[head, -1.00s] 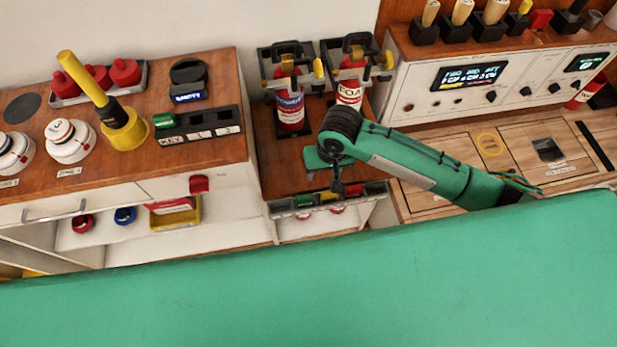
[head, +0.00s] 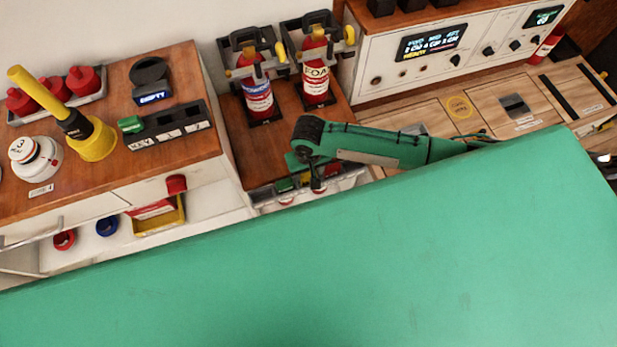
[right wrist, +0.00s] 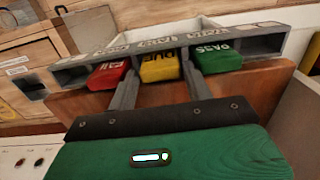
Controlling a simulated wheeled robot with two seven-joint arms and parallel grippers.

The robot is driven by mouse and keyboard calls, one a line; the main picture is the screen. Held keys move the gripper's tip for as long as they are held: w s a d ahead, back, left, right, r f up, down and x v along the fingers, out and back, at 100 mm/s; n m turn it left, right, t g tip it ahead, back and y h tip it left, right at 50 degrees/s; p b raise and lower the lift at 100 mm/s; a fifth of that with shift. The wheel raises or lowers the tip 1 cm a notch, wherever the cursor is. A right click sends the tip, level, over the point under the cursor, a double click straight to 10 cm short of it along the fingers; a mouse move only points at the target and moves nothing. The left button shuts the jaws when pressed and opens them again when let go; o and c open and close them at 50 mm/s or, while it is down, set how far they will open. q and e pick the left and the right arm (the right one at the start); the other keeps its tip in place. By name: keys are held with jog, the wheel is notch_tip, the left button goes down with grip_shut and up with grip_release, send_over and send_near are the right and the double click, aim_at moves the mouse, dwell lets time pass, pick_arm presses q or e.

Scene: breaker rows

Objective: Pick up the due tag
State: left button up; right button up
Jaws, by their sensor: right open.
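The due tag (right wrist: 159,67) is yellow with dark lettering and sits in the middle slot of a grey rack (right wrist: 255,42) in the right wrist view. A red tag (right wrist: 108,74) is left of it and a green tag (right wrist: 213,61) marked PASS is right of it. My right gripper (right wrist: 159,70) is open, with one finger on each side of the due tag; I cannot tell if they touch it. In the head view my right gripper (head: 316,182) is at the rack's front, partly covering the tags. My left gripper is not in view.
Two red extinguishers (head: 257,98) (head: 316,82) stand in brackets behind the rack. A wooden-topped counter (head: 105,160) with a yellow-handled tool (head: 92,138) is at left. A white control panel (head: 385,70) is at right. A broad green surface (head: 330,260) covers the foreground.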

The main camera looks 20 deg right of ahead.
jog(key=shift+f, duration=1.35)
jog(key=c, duration=0.6)
jog(key=shift+r, duration=0.15)
